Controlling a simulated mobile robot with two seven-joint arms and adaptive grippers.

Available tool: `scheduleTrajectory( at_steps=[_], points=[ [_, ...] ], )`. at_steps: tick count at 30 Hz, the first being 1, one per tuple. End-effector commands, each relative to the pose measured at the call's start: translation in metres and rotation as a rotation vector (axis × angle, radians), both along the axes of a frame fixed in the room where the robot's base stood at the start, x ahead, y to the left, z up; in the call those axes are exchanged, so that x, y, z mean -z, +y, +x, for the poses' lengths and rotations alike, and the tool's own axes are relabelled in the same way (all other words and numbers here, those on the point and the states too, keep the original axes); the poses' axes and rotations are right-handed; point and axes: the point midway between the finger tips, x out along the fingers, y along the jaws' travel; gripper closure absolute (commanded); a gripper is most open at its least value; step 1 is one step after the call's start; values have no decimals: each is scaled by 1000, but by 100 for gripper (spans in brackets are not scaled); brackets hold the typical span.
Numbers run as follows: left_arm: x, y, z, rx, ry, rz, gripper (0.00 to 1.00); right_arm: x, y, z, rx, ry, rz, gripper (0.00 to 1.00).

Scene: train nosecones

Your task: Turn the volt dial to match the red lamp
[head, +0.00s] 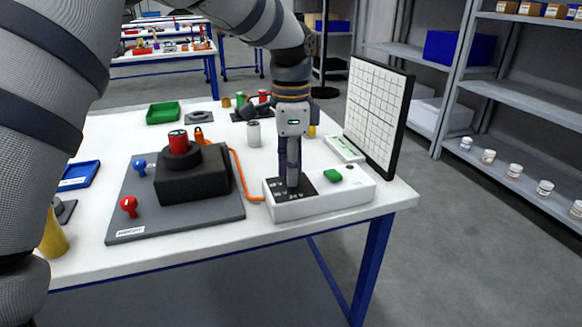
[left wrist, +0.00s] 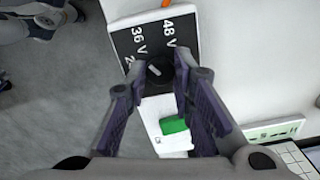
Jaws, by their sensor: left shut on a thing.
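A white control box (head: 320,204) stands at the table's front right corner. Its black dial plate (head: 308,181) carries the volt dial (left wrist: 155,70), a round black knob with a pale mark. In the left wrist view, the plate reads 48 V and 36 V, with another label partly hidden. My left gripper (head: 292,184) points down over the plate; in the left wrist view its fingers (left wrist: 158,80) are on both sides of the dial, shut on it. A green button (head: 332,175) sits beside the plate. I cannot make out a lit red lamp. My right gripper is not in view.
A grey board (head: 215,208) holds a black block (head: 195,178) with a red-topped piece, a red knob (head: 129,205) and a blue knob (head: 140,166). An orange cable (head: 240,175) runs to the box. A gridded panel (head: 377,110) stands behind right.

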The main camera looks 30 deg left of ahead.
Motion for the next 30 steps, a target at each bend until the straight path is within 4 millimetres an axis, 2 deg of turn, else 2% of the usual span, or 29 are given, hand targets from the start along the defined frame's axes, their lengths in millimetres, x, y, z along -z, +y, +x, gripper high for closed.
scheduleTrajectory(
  at_steps=[21,30],
  points=[
    [-1,0,1,674,-3,0,100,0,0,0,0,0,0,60],
    [0,0,0,911,-3,0,100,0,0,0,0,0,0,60]
  ],
)
